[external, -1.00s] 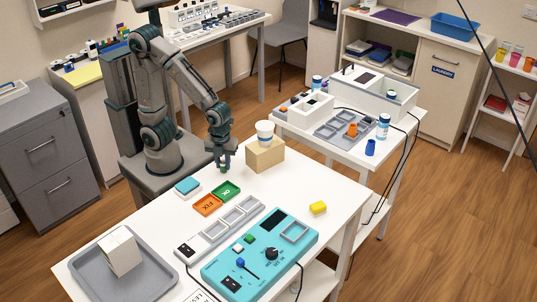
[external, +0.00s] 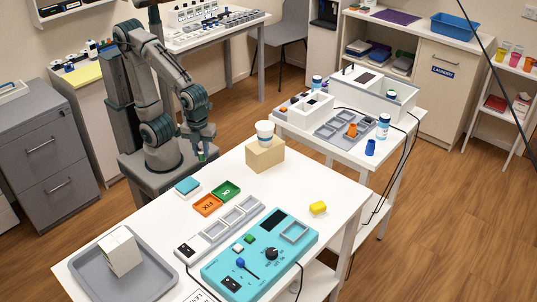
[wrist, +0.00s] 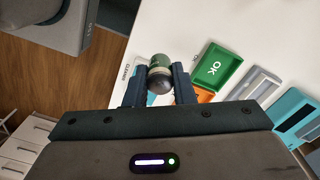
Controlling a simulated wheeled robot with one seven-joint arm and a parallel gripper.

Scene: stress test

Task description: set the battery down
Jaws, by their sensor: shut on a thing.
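My gripper (external: 202,153) is shut on the battery, a small cylinder with a green side and a grey rounded end. In the wrist view the battery (wrist: 158,72) sits between the two dark fingers (wrist: 158,88). In the external view the battery (external: 201,157) shows as a small green bit under the fingers, near the back left edge of the white table (external: 330,185). I cannot tell its exact height. The green OK tray (external: 226,191) and the orange FIX tray (external: 208,205) lie to the right of and below my gripper in the external view.
A box with a white cup (external: 265,133) stands to the right. A grey tray (external: 90,275) holds a white box.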

